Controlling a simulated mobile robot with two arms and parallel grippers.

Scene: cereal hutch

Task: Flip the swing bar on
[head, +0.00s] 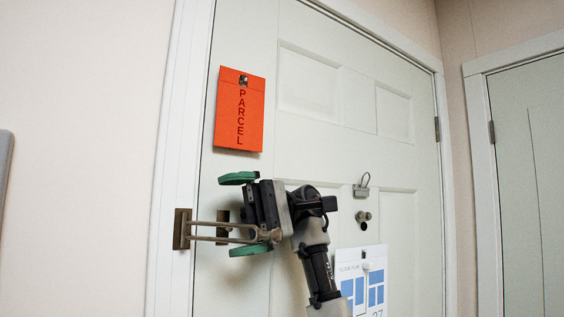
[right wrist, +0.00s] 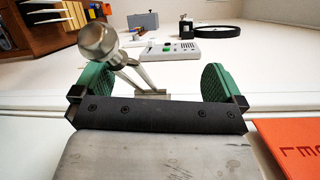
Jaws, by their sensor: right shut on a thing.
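The swing bar (head: 212,239) is a bronze-coloured loop that reaches right from a plate (head: 182,229) on the white door frame, across the edge of the door. A second small plate (head: 222,226) sits on the door behind it. My right gripper (head: 244,213) has green fingers, one above and one below the bar. In the right wrist view the bar's round knob (right wrist: 99,41) is close to the left finger; exact contact is hard to see. My left gripper is not in view.
The white door (head: 310,150) is shut and carries an orange PARCEL card (head: 240,112), a knob (head: 362,217) and a blue-and-white sheet (head: 360,280). Another door (head: 530,170) is at right. The right wrist view shows a white device (right wrist: 170,52) and a black ring (right wrist: 217,30).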

